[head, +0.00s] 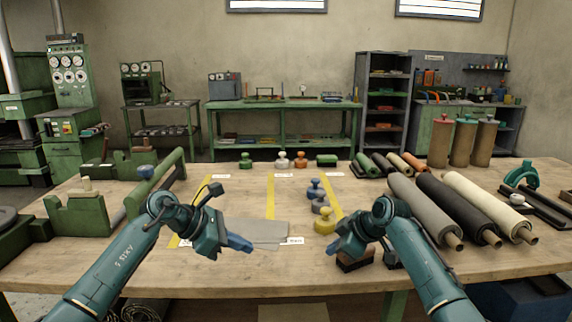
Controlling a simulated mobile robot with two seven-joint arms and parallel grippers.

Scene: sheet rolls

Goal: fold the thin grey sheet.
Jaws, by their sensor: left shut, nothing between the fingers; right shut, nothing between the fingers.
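The thin grey sheet (262,231) lies flat on the wooden table, in the middle near the front. Its left part is hidden behind my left gripper. My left gripper (246,247) is shut and empty, over or just in front of the sheet's left front part; I cannot tell if it touches. My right gripper (334,252) is shut and empty, to the right of the sheet and apart from it.
Yellow tape strips (270,197) mark the table (110,262). Yellow and grey knobbed weights (325,223) stand right of the sheet. A dark block (354,262) lies by my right gripper. Large rolls (424,210) fill the right side; a green frame (80,215) stands left.

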